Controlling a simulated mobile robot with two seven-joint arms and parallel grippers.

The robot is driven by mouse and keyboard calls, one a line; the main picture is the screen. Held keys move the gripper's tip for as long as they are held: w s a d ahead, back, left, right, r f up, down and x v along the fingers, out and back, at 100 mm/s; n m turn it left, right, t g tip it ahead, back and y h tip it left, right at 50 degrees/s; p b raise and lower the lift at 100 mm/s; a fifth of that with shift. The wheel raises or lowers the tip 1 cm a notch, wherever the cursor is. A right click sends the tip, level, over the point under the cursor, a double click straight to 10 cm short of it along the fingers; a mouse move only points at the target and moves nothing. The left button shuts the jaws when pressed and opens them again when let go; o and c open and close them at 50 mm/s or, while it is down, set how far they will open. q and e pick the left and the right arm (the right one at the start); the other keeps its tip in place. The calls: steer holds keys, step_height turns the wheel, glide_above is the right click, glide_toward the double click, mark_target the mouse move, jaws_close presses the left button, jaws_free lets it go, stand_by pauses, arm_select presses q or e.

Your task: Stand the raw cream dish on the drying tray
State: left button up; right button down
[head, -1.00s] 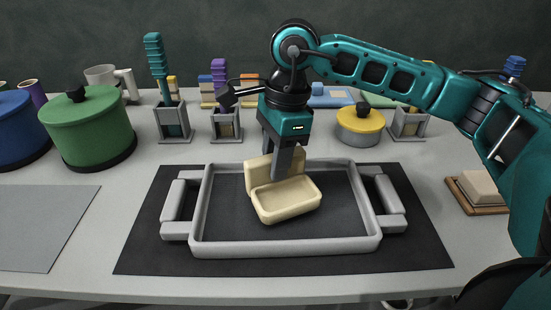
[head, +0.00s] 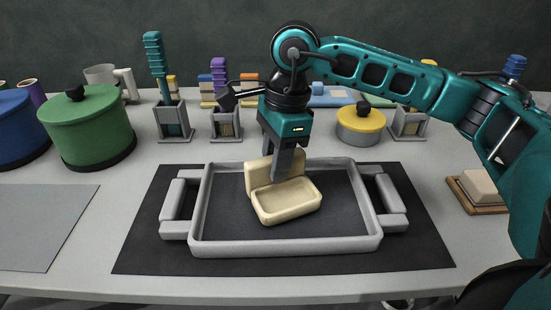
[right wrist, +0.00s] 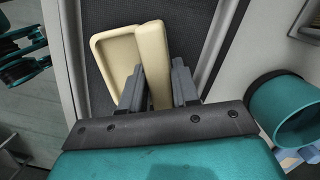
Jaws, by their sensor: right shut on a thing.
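The cream dish (head: 287,201) is a shallow rectangular basin with an upright back wall. It is inside the grey-rimmed drying tray (head: 290,248), near its middle, with the basin facing up and toward the front. My right gripper (head: 285,176) reaches down from above and is shut on the dish's back wall. In the right wrist view the two fingers stand on either side of that cream wall (right wrist: 152,60), with the basin (right wrist: 115,55) at left. Whether the dish's underside touches the tray floor I cannot tell. My left gripper is not in view.
The tray has a handle at each side and sits on a dark mat (head: 140,240). A green lidded pot (head: 88,130), tool holders (head: 173,122) and a yellow-lidded pot (head: 361,127) stand behind. A pale block on a wooden board (head: 478,190) lies at right.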

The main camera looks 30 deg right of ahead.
arm_select(q)
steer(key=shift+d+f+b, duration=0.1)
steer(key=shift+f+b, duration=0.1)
steer(key=shift+b, duration=0.1)
arm_select(e)
steer(key=shift+f, duration=0.3)
steer(key=c, duration=0.8)
jaws_free()
steer(key=shift+o, duration=0.2)
steer(key=shift+r, duration=0.1)
arm_select(q)
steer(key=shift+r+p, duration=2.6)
steer(key=shift+p, duration=0.1)
arm_select(e)
steer(key=shift+s+d+r, duration=0.1)
steer(key=shift+d+r, duration=0.1)
steer(key=shift+r, duration=1.1)
steer(key=shift+w+d+r, duration=0.1)
steer(key=shift+d+r, duration=0.1)
steer(key=shift+r, duration=1.1)
steer(key=shift+s+d+r, duration=0.1)
steer(key=shift+d+r, duration=0.1)
steer(key=shift+r, duration=1.1)
arm_select(q)
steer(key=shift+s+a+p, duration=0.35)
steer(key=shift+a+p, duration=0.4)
steer(key=shift+p, duration=0.3)
arm_select(e)
step_height(320, 180, up, 13)
steer(key=d, duration=0.2)
